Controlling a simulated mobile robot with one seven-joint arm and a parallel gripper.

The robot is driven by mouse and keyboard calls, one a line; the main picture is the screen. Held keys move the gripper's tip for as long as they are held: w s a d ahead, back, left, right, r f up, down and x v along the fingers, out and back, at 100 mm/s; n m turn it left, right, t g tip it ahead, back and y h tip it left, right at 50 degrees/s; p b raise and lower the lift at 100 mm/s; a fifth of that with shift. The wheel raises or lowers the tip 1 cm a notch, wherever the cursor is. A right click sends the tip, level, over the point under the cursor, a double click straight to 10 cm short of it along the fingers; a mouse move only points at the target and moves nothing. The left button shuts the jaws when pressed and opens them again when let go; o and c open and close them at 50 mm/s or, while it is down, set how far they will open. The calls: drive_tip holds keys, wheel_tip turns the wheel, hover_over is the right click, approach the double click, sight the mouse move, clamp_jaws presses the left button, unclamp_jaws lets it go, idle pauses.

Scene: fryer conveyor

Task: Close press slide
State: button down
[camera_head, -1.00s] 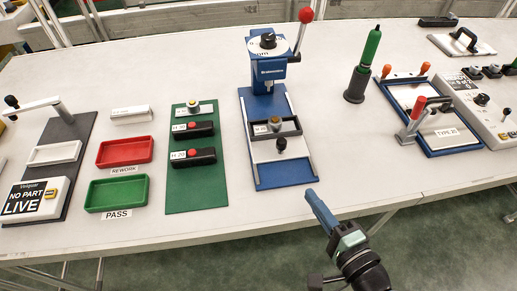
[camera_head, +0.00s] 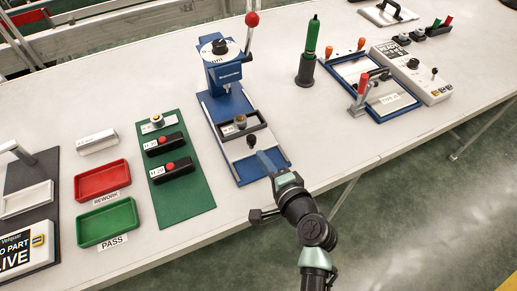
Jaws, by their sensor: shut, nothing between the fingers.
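The blue press (camera_head: 222,72) stands at the middle of the table, with a red-balled lever (camera_head: 252,19) at its upper right. Its slide, a dark-framed carriage (camera_head: 226,137) holding a small part with a brass-coloured top (camera_head: 240,121), sits on the light track in front of the press head, toward the near end. A small black knob (camera_head: 250,140) stands on the near part of the slide. My gripper (camera_head: 266,161) is shut and empty, at the near right of the knob. I cannot tell whether it touches the slide.
A green mat (camera_head: 187,200) with red-buttoned boxes lies left of the press, then the red rework tray (camera_head: 128,180) and green pass tray (camera_head: 134,209). A green-handled tool (camera_head: 312,37) and a blue-framed fixture (camera_head: 405,111) stand to the right. The table's near edge runs below my gripper.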

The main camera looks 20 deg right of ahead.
sight(243, 124)
drive_tip(key=shift+w, duration=1.35)
drive_tip(key=shift+w+a, duration=0.1)
drive_tip(key=shift+w, duration=0.35)
drive_tip(key=w+b, duration=0.2)
drive_tip(key=w, duration=0.6)
drive_tip(key=shift+a, duration=0.1)
drive_tip(key=shift+s, duration=0.15)
